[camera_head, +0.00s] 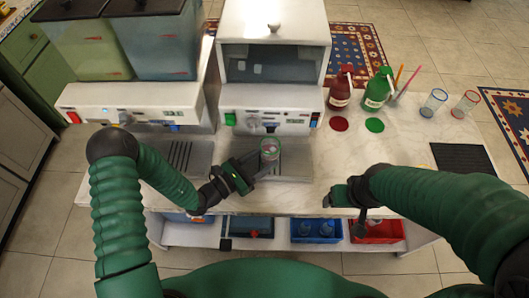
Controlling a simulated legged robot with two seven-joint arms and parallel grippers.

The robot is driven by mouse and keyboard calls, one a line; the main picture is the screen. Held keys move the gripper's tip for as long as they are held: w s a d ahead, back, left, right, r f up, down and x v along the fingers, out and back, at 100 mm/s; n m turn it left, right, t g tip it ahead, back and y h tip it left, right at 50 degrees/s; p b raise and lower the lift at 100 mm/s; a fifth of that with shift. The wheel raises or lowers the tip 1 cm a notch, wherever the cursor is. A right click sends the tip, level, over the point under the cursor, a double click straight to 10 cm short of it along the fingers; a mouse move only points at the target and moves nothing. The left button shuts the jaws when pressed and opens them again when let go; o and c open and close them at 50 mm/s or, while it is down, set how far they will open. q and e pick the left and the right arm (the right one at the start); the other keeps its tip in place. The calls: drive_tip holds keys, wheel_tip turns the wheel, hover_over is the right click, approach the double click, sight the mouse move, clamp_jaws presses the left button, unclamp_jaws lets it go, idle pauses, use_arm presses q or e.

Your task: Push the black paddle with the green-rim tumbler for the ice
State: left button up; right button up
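The green-rim tumbler (270,150) is clear, with its green rim facing up. It is at the front of the white ice machine (273,98), over the drip tray (290,165). My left gripper (257,163) reaches it from the lower left and appears shut on its side. The black paddle cannot be made out; the tumbler and the machine's overhang may hide it. My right gripper (333,197) is over the counter's front edge, right of the tumbler and apart from it. I see nothing in it, and its finger gap is unclear.
A two-tank dispenser (130,104) stands left. Red (341,90) and green (378,92) bottles stand right of the machine. Blue-rim (433,103) and red-rim (465,104) tumblers stand farther right, near a black mat (463,160). Blue (317,231) and red (385,232) bins sit below. The counter's middle right is clear.

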use_arm(q)
drive_tip(key=shift+s, duration=0.15)
idle(0.6)
drive_tip(key=s+p, duration=0.2)
drive_tip(key=s, duration=0.8)
drive_tip(key=shift+f, duration=0.15)
drive_tip(key=b, duration=0.2)
drive_tip(key=shift+f+b, duration=0.15)
drive_tip(key=shift+b, duration=0.2)
drive_tip(key=shift+r, duration=0.35)
drive_tip(key=shift+w+b, duration=0.8)
drive_tip(key=shift+w, duration=5.8)
